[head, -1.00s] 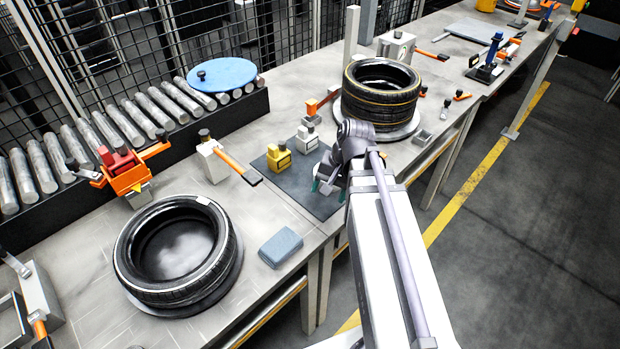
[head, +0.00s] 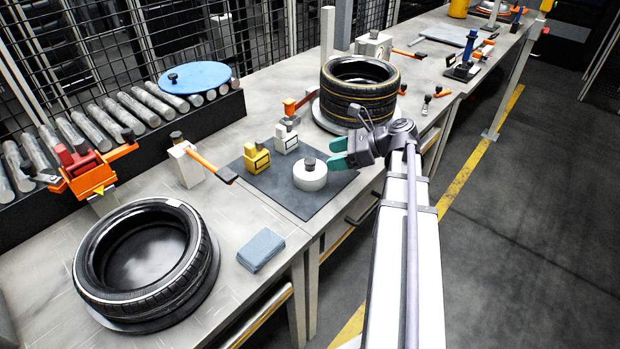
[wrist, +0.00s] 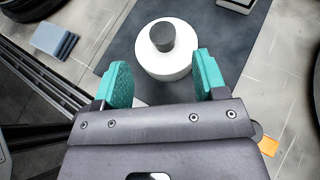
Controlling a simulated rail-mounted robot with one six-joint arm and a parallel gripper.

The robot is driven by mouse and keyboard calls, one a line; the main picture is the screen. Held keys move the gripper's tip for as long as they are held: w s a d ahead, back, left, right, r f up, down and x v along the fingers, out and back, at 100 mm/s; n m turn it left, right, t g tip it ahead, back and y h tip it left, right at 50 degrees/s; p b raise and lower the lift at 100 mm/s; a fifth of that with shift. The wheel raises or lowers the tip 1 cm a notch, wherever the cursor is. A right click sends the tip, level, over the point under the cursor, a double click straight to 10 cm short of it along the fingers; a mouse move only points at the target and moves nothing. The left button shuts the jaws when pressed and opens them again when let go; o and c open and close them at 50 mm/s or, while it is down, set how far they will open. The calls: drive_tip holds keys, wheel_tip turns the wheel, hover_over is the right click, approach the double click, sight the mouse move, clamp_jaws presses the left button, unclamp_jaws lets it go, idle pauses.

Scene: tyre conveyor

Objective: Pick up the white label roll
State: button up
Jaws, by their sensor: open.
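The white label roll (head: 310,177) stands upright on a dark mat (head: 275,190) on the workbench, with a dark knob on top. In the wrist view the white label roll (wrist: 165,62) sits just beyond the fingertips, roughly centred between them. My gripper (head: 338,152) has teal fingers and hovers to the right of the roll in the head view. In the wrist view my gripper (wrist: 160,72) is open and empty, its two teal fingers spread apart. No contact between the fingers and the roll is visible.
A stack of tyres (head: 358,95) stands behind. A blue-grey block (head: 261,250) and a tyre (head: 145,258) lie at the front left.

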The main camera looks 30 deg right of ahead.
sight(311, 161)
drive_tip(key=shift+x, duration=0.8)
drive_tip(key=b+x, duration=0.2)
drive_tip(key=x, duration=0.3)
drive_tip(key=shift+w+d+f, duration=0.1)
drive_tip(key=shift+d, duration=0.05)
drive_tip(key=shift+w, duration=0.15)
drive_tip(key=c, duration=1.1)
drive_tip(key=shift+r, duration=0.2)
